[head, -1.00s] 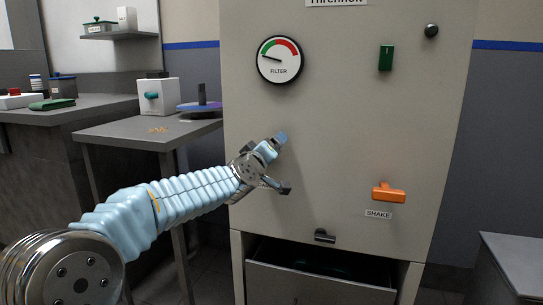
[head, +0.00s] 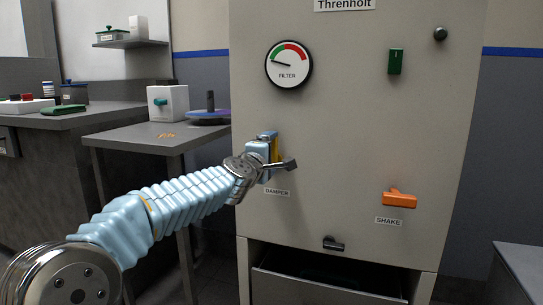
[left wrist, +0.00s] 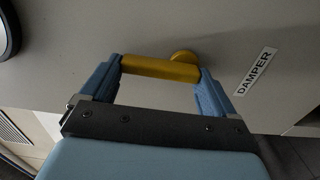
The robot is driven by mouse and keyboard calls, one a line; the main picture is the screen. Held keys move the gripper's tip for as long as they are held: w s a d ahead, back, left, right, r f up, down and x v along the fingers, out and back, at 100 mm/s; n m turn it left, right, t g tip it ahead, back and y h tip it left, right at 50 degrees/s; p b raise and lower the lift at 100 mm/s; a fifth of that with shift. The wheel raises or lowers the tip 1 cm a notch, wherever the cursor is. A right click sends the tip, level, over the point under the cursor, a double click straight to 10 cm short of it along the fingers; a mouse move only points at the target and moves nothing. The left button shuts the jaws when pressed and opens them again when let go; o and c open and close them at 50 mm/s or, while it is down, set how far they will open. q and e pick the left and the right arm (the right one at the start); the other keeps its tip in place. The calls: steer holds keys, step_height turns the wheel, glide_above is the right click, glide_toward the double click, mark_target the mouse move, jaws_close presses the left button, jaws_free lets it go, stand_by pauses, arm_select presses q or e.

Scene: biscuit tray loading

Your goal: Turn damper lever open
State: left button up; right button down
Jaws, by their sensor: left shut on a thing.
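The damper lever is yellow and sits on the front of the grey cabinet. In the left wrist view the lever (left wrist: 160,68) runs crosswise between the two blue fingers of my left gripper (left wrist: 162,80), with its round hub just behind. In the head view only a yellow strip of the lever (head: 275,151) shows, beside my left gripper (head: 270,152). My left gripper is shut on the lever. The DAMPER label (head: 277,193) is just below it. My right gripper is not in view.
The cabinet (head: 340,140) also bears a filter gauge (head: 289,65), a green switch (head: 396,61), a dark knob (head: 440,34) and an orange shake handle (head: 399,199). A drawer (head: 325,288) stands partly open below. A side table (head: 150,138) is at left.

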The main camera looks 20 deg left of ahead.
arm_select(q)
steer(key=shift+f, duration=0.1)
stand_by(0.5)
steer(key=o, duration=1.2)
steer(key=shift+o, duration=0.2)
steer(key=shift+s, duration=0.1)
steer(key=s, duration=1.3)
steer(key=shift+s+a, duration=0.3)
steer(key=shift+s, duration=0.05)
